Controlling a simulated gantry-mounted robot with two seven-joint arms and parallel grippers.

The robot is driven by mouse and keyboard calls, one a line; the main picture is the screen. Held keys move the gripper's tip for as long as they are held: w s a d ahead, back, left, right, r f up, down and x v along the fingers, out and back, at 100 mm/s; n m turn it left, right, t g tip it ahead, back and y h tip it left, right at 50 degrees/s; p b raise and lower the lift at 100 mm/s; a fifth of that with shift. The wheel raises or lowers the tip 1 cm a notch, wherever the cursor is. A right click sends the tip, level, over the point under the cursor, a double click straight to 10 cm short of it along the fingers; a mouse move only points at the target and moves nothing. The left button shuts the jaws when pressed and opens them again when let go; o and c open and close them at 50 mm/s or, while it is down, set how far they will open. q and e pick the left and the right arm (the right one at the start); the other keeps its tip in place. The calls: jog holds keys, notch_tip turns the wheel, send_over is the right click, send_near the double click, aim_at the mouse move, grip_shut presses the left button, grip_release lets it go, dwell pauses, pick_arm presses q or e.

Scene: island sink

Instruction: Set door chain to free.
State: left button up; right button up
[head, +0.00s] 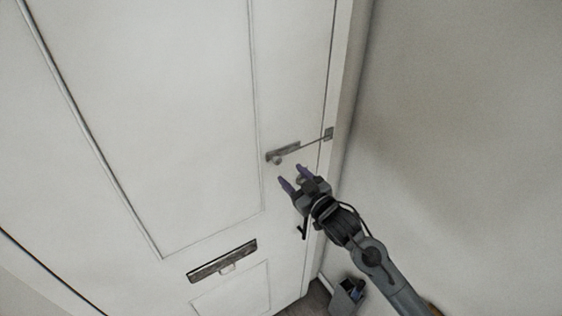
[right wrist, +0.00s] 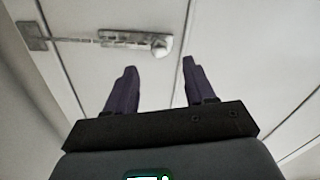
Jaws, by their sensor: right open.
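The door chain (head: 308,143) runs across the door's edge, from a slotted track plate (head: 284,152) on the door to a small bracket (head: 328,133) at the frame side. In the right wrist view the chain (right wrist: 80,40) runs from the bracket (right wrist: 32,36) to the track plate (right wrist: 122,39). A round knob (right wrist: 161,46) sits at the plate's end away from the bracket. My right gripper (head: 290,176) is open and empty, just below the knob in the head view. Its two purple fingers (right wrist: 159,63) point toward the knob without visibly touching it. My left gripper is not in view.
The white panelled door (head: 150,110) fills the left and middle. A mail slot plate (head: 222,261) is lower down, and a dark handle (head: 303,229) is beside my right wrist. A plain wall (head: 460,130) stands at right. A grey bin-like container (head: 346,296) is on the floor.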

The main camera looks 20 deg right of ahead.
aim_at(279, 162)
jog(key=shift+p+x, duration=0.65)
jog(key=shift+x, duration=2.65)
grip_shut()
jog(key=shift+d, duration=0.1)
